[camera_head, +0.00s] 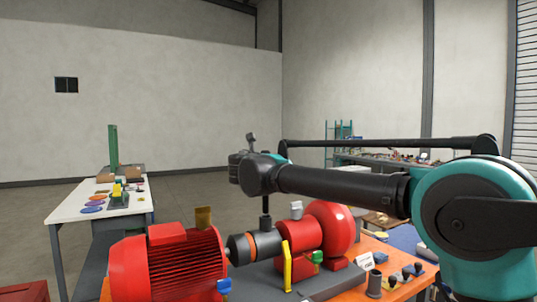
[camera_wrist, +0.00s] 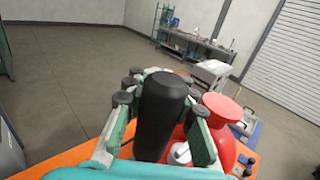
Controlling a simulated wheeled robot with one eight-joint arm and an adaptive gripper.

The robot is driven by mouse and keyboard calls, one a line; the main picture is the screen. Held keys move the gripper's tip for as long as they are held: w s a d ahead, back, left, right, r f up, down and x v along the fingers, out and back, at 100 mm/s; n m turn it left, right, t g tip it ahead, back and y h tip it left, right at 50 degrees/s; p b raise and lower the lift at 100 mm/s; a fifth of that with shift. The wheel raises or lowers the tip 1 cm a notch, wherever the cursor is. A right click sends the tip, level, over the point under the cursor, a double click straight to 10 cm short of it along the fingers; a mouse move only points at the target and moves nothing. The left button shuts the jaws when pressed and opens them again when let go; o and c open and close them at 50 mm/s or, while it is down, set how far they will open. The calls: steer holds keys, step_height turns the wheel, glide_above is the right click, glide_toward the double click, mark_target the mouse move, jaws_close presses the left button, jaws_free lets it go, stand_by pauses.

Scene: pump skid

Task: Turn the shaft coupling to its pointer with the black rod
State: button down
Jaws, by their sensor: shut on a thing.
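The shaft coupling (camera_head: 254,246), dark with an orange band, lies between the red motor (camera_head: 175,265) and the red pump (camera_head: 328,228). The black rod (camera_head: 266,206) shows as a dark upright bar between my arm's end and the coupling; its lower end appears to meet the coupling's top. In the wrist view my gripper (camera_wrist: 160,105) is shut around the thick black rod (camera_wrist: 163,112), with fingers on both sides. My gripper's fingers are not clear in the head view. A yellow upright piece (camera_head: 287,267), possibly the pointer, stands in front of the coupling's right side.
The skid has an orange top (camera_head: 350,293) with a black cup (camera_head: 374,284), a small white sign (camera_head: 365,262) and dark fittings at right. A white table (camera_head: 65,207) with coloured discs stands at left. A cluttered bench (camera_head: 385,162) stands at the back. Floor between is clear.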

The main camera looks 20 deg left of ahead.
steer(key=shift+f, duration=2.65)
steer(key=s+d+f+m+t+h, duration=0.3)
steer(key=s+d+f+m+h, duration=0.1)
steer(key=s+d+m, duration=0.3)
steer(key=s+d+f+m+t+h, duration=0.3)
steer(key=s+d+f+m, duration=0.4)
steer(key=d, duration=0.4)
steer(key=shift+s+t+h, duration=0.4)
steer(key=shift+s, duration=0.2)
stand_by(0.4)
steer(key=shift+r, duration=0.1)
